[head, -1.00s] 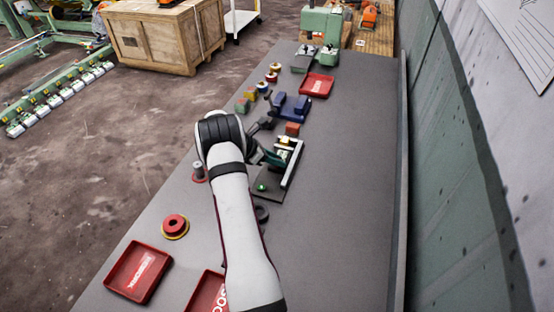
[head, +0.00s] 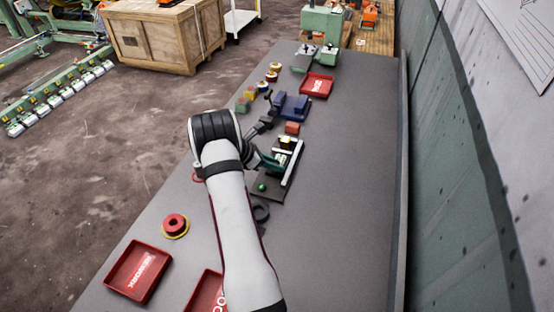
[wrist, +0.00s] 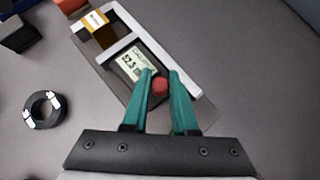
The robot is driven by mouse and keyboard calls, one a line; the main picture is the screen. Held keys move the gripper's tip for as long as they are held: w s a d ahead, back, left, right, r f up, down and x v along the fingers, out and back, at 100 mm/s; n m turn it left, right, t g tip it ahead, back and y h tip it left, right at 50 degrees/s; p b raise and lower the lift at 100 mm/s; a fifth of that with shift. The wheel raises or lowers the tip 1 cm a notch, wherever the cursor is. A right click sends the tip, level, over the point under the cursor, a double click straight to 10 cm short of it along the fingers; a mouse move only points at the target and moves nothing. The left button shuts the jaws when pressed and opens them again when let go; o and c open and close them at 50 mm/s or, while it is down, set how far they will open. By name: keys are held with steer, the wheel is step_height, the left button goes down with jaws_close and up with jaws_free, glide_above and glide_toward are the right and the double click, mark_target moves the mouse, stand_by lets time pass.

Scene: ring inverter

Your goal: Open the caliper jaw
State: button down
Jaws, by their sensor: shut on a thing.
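The caliper is a dark base plate with a pale rail (head: 292,165) at the middle of the table. In the wrist view it shows a pale rail (wrist: 150,52), a lit display (wrist: 134,66), a pale cross bar (wrist: 122,46) and a small red knob (wrist: 160,86). A yellow-brown block (wrist: 96,25) with a pale top sits beyond the cross bar, a gap apart from it. My gripper (wrist: 161,74) has its teal fingers shut on the red knob, one on each side. In the head view my gripper (head: 268,160) is over the base plate, partly hidden by my arm.
A dark ring (wrist: 43,109) lies left of the caliper. An orange block (head: 292,128) and a blue fixture (head: 290,107) stand beyond it. The table right of the caliper is clear up to the wall.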

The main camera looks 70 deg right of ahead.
steer(key=shift+a, duration=0.65)
steer(key=c, duration=0.7)
jaws_free()
steer(key=shift+v, duration=7.9)
